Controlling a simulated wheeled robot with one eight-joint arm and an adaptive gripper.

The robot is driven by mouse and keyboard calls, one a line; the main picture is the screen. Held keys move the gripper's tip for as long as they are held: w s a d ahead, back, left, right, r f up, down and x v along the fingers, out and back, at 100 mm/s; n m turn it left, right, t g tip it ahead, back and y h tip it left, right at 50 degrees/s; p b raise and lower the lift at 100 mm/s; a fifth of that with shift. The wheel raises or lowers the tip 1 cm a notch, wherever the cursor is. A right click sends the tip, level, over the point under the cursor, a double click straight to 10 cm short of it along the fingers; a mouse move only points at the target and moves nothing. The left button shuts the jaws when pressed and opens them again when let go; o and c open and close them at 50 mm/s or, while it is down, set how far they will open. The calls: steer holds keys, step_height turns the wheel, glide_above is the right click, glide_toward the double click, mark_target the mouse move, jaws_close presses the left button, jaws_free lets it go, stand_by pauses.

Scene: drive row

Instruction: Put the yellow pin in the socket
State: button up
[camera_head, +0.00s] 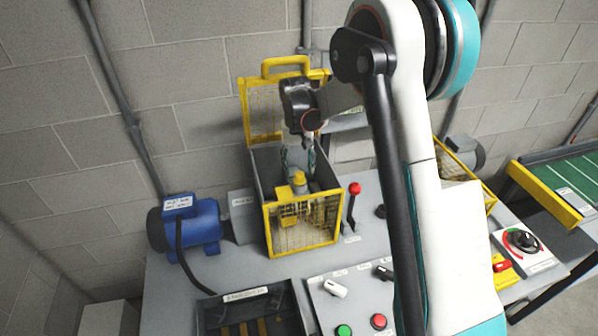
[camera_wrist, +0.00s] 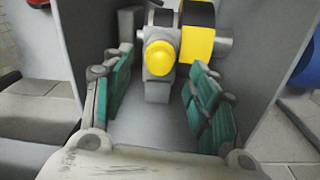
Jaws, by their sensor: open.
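The yellow pin (camera_head: 299,181) shows a round yellow head inside the open guard box in the head view. In the wrist view the pin (camera_wrist: 161,57) stands on a grey block, beside a shaft with a yellow-and-black band (camera_wrist: 198,42). My gripper (camera_head: 298,163) reaches down into the box from above. In the wrist view my gripper (camera_wrist: 158,68) is open, with one green-padded finger on each side below the pin head and nothing held between them. The socket cannot be made out clearly; the pin's lower part is hidden.
The guard box (camera_head: 303,245) has yellow mesh and grey walls close around my gripper; its lid (camera_head: 262,112) is raised behind. A blue motor (camera_head: 190,228) stands left. A red-knobbed lever (camera_head: 354,189) stands close right. Switches and buttons (camera_head: 345,330) are in front.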

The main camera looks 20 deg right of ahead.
mark_target(298, 174)
steer(key=s+r+t, duration=0.1)
steer(key=s+r, duration=0.3)
steer(key=r, duration=0.4)
steer(key=s+r+t, duration=0.1)
steer(key=s+r, duration=0.3)
steer(key=r, duration=0.4)
steer(key=s+r+n+t, duration=0.1)
steer(key=s+t, duration=0.4)
steer(key=s, duration=2)
steer(key=shift+s+r+n+p, duration=0.25)
steer(key=shift+r+n+p, duration=0.15)
steer(key=shift+r, duration=0.25)
steer(key=shift+d, duration=0.1)
